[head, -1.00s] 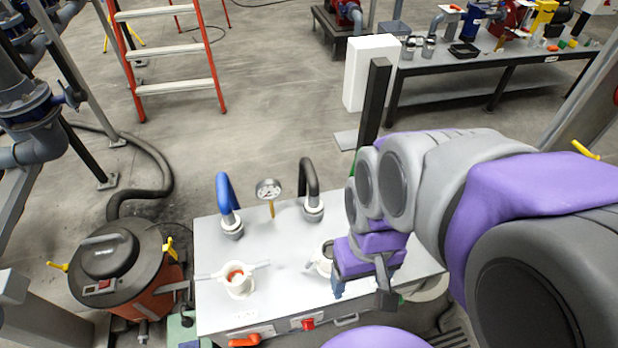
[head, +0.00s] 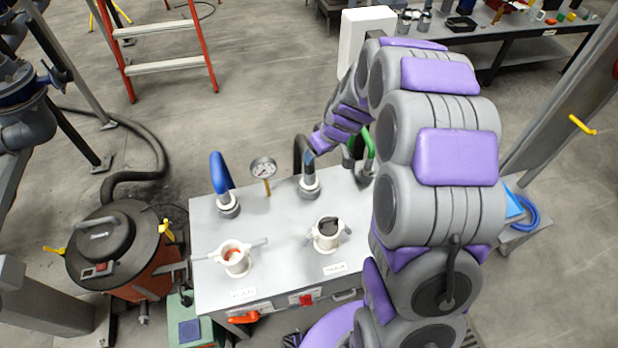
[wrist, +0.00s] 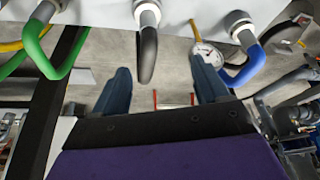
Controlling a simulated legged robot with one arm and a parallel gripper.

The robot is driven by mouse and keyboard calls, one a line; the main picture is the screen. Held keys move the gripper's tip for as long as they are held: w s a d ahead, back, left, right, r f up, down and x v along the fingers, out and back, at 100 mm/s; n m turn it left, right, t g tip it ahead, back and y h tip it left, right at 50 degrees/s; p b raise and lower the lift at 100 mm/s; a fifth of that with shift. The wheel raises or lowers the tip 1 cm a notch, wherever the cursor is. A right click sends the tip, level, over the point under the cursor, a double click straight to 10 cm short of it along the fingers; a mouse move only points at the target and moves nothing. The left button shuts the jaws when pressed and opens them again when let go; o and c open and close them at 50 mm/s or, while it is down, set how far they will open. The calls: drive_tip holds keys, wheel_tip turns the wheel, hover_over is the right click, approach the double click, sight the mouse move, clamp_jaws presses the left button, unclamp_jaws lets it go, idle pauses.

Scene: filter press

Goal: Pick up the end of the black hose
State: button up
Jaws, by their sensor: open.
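The black hose (head: 299,155) rises from a grey fitting at the back of the grey bench top and bends over. In the wrist view the black hose (wrist: 148,50) hangs from its white fitting, and its rounded end lies between my two blue fingers. My gripper (wrist: 163,78) is open, with a finger on each side of the hose and visible gaps. In the head view my gripper (head: 314,150) is beside the black hose's upper bend, partly overlapping it. I cannot tell from there whether it touches.
A blue hose (head: 220,172) and a pressure gauge (head: 263,167) stand left of the black hose. A green hose (head: 367,143) stands to its right, close to my arm. A red ladder (head: 160,45) stands behind.

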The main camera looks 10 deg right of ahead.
drive_tip(key=w+f, duration=0.2)
drive_tip(key=b, duration=0.2)
approach(310, 170)
drive_tip(key=x, duration=0.7)
drive_tip(key=shift+w, duration=0.5)
drive_tip(key=shift+d+b+x, duration=0.2)
drive_tip(key=shift+b+x, duration=0.15)
drive_tip(key=shift+x, duration=1)
drive_tip(key=shift+d+b+x, duration=0.2)
drive_tip(key=shift+b+x, duration=0.1)
drive_tip(key=shift+x, duration=1.05)
clamp_jaws()
